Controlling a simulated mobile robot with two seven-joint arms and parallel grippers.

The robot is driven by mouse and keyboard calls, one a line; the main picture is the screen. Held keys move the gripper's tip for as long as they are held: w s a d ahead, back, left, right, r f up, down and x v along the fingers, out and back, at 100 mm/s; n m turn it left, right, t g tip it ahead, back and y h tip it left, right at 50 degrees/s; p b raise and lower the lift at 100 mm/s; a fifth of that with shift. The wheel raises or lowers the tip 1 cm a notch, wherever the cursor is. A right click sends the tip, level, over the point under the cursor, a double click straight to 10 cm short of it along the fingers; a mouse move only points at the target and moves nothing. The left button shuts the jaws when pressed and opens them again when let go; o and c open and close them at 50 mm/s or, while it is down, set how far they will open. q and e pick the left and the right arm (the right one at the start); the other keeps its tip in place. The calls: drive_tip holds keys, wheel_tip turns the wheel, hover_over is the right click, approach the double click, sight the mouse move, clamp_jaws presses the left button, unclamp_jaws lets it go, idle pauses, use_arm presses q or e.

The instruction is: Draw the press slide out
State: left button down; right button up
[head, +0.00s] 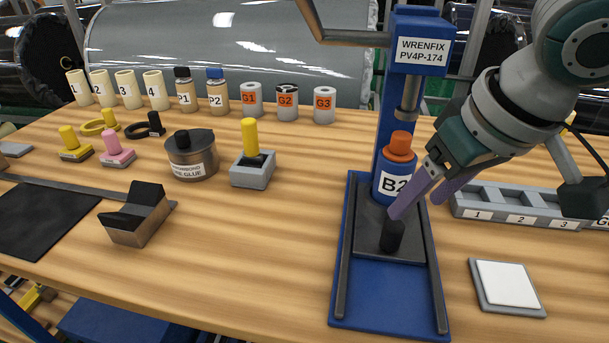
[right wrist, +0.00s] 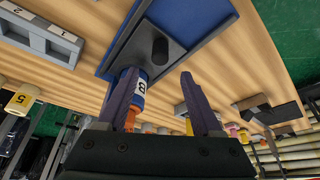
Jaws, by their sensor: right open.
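The blue press (head: 420,35), labelled WRENFIX PV4P-174, stands on the bench. Its dark slide (head: 365,245) lies between the rails of the blue base (head: 390,315). A black knob (head: 392,236) stands upright near the slide's front. A blue bottle B2 (head: 385,185) with an orange cap stands on the slide under the press head. My right gripper (head: 418,205) is open and empty, just above and behind the knob, beside the bottle. In the right wrist view the knob (right wrist: 160,46) shows beyond the open fingers, apart from them. My left gripper is not in view.
A grey numbered tray (head: 500,213) and a white pad (head: 506,284) lie right of the press. Bench in front of the stamp is clear.

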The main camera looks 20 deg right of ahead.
sight(396, 226)
drive_tip(key=b+x, duration=0.2)
drive_tip(key=x, duration=0.7)
drive_tip(key=shift+f, duration=0.1)
clamp_jaws()
idle(0.8)
idle(0.4)
